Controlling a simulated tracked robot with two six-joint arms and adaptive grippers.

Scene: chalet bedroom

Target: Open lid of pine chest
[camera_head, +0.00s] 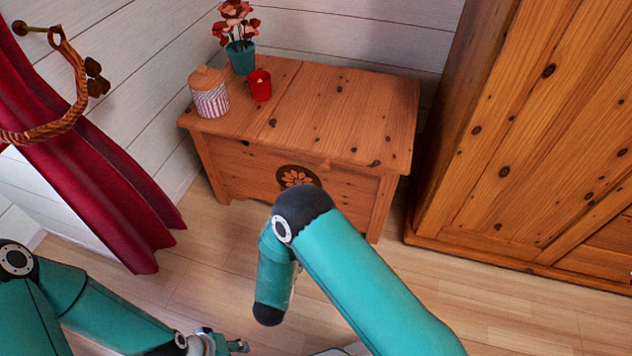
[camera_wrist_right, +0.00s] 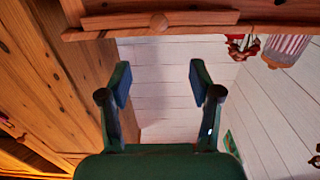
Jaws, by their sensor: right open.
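The pine chest (camera_head: 235,155) stands against the white wall with its lid (camera_head: 340,108) down.
On the lid's left part stand a striped jar (camera_head: 209,98) with a wooden top, a red candle cup (camera_head: 260,86) and a teal flowerpot (camera_head: 241,58). A pine wardrobe (camera_head: 540,130) stands close on the right. A red curtain (camera_head: 110,170) hangs at left. Bare floor lies in front.

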